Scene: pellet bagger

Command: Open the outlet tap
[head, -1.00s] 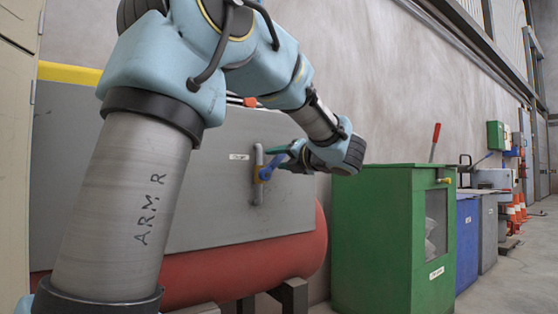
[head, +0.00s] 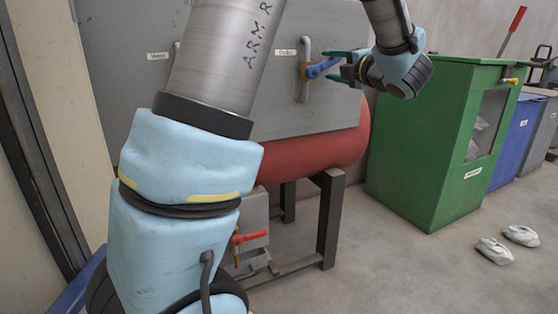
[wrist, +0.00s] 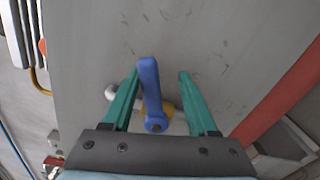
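A tap with a blue lever (head: 322,67) and a brass body sits on a vertical grey pipe (head: 304,85) on the grey panel. A small label (head: 285,52) beside it is too small to read surely. The lever points right, across the pipe. My gripper (head: 338,66) reaches in from the right with its teal fingers around the lever. In the wrist view the blue lever (wrist: 151,90) stands between the fingers of my open gripper (wrist: 158,74). The left finger is close to it, and a wider gap shows on the right. Contact is not clear.
Another labelled pipe (head: 177,55) is mostly hidden behind my arm. A red-handled valve (head: 250,237) is low down by the stand (head: 328,220). A red tank (head: 310,158) lies below the panel. A green bin (head: 430,150) stands right. White shoe-like items (head: 495,250) lie on open floor.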

